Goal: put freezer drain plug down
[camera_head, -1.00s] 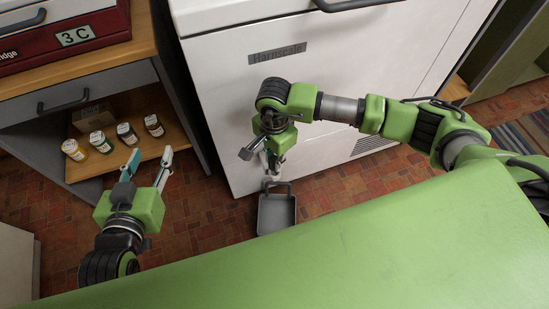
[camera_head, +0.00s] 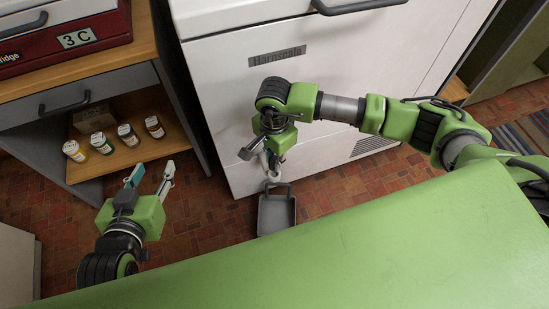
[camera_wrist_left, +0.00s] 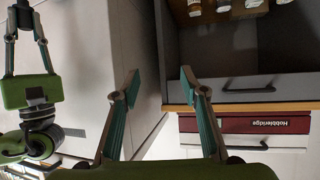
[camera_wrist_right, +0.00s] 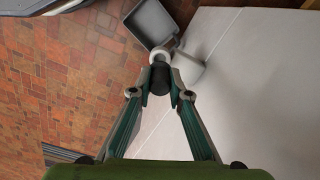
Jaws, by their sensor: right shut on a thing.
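The freezer drain plug (camera_wrist_right: 160,78) is a dark cylinder in the right wrist view. My right gripper (camera_wrist_right: 160,88) is shut on it; in the head view this gripper (camera_head: 261,153) is low against the freezer front and hides the plug. A pale drain spout (camera_wrist_right: 190,68) sticks out from the white freezer (camera_head: 260,90) beside the plug. I cannot tell whether the plug touches it. A grey tub (camera_head: 277,215) with a handle stands on the floor below. My left gripper (camera_head: 150,177) is open and empty; its spread fingers also show in the left wrist view (camera_wrist_left: 160,85).
A wooden-topped cabinet (camera_head: 150,45) stands left of the freezer, with several small bottles (camera_head: 101,142) and a cardboard box (camera_head: 95,118) on its open shelf. A red case (camera_head: 65,40) sits on top. Brick floor (camera_head: 205,210) is free between the left gripper and the tub.

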